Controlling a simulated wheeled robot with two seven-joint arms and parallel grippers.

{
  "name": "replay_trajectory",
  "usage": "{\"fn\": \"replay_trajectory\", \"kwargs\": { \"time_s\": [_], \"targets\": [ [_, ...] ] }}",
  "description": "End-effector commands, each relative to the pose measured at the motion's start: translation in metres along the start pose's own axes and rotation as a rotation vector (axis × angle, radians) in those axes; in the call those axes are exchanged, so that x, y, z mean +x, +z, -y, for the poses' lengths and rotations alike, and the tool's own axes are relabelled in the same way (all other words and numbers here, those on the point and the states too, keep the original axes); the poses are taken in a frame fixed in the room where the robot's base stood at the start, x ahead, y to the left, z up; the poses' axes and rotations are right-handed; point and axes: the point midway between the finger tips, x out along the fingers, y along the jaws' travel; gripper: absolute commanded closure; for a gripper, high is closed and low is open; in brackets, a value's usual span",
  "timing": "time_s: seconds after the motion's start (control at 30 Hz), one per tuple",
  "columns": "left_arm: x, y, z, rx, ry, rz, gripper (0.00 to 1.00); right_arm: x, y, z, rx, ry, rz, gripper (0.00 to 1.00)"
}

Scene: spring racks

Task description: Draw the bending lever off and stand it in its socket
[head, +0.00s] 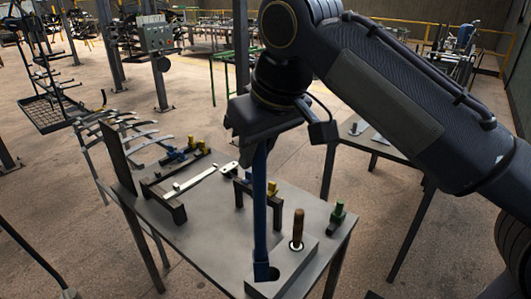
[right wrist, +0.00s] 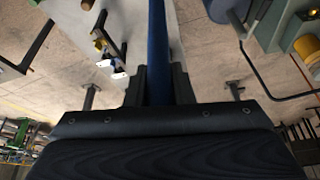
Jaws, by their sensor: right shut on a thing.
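The bending lever is a long blue bar (head: 260,205) standing nearly upright over the near end of the table. It also shows as a blue bar in the right wrist view (right wrist: 157,45). My right gripper (head: 262,138) is shut on its upper end; the fingers (right wrist: 157,85) hold it from both sides. The lever's wider foot is at a grey block (head: 290,262) on the table's near corner, by a dark opening. I cannot tell how deep the foot sits in it. My left gripper is not in view.
A brown-handled pin (head: 297,228) stands in the same block, close right of the lever. A green clamp (head: 337,214) sits at the table's right edge. A fixture with a flat pale bar (head: 195,180) and blue and yellow clamps lies behind left. The table (head: 205,235) is bare at front left.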

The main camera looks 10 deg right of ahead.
Motion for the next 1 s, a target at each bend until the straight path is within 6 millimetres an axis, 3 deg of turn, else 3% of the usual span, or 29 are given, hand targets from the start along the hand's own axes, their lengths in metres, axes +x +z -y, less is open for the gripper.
{"fn": "replay_trajectory", "kwargs": {
  "time_s": [0.2, 0.5, 0.77, 1.0],
  "targets": [
    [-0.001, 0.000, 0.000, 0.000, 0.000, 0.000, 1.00, -0.026, 0.011, 0.036, -0.003, -0.001, -0.007, 1.00],
    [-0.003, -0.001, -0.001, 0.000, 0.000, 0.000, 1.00, -0.038, 0.017, 0.054, 0.020, 0.008, -0.002, 1.00],
    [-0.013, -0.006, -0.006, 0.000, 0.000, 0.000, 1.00, -0.013, 0.002, 0.031, 0.188, 0.073, 0.008, 1.00],
    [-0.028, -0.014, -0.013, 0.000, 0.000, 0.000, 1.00, 0.031, -0.010, -0.015, 0.455, 0.184, 0.013, 1.00]
  ]
}}
